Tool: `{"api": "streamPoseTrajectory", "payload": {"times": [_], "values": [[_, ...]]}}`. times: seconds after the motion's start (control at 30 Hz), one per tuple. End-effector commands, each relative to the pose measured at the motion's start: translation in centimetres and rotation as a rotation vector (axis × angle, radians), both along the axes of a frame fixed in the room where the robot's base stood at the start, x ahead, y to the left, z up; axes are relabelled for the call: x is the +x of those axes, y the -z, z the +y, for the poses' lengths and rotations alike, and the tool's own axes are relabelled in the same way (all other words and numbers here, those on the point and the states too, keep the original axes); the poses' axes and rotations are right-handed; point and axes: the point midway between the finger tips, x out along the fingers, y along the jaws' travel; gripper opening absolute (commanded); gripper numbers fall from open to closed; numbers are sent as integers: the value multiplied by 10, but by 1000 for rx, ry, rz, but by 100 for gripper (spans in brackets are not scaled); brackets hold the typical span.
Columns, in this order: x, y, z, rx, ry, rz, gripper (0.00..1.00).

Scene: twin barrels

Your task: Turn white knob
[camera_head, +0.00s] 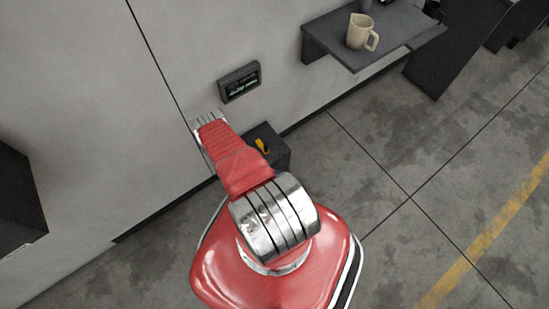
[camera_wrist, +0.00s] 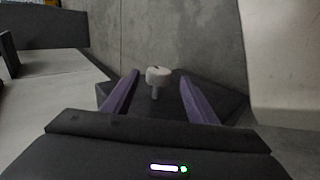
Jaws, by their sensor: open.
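The white knob (camera_wrist: 158,74) shows in the wrist view. It is a pale round cap on a short grey stem, standing on a dark box (camera_wrist: 225,97). My gripper (camera_wrist: 160,85) is open, with its two purple fingers apart. In the wrist view the knob appears between the fingers, toward their tips, and I see no contact. In the head view the dark box (camera_head: 279,150) stands against the wall with a yellow and black item (camera_head: 262,147) showing on it. There my arm hides the gripper and I cannot see the white knob.
A dark shelf (camera_head: 375,52) at the upper right holds a beige mug (camera_head: 361,32). A small display (camera_head: 239,82) is on the grey wall above the box. A dark object (camera_head: 18,195) juts in at the left edge. The concrete floor at the right is open.

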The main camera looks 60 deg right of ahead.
Motion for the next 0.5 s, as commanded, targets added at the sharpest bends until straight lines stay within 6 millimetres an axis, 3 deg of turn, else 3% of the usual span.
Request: {"api": "streamPoseTrajectory", "payload": {"times": [0.5], "values": [[27, -48, 48, 1, -5, 0, 53]]}}
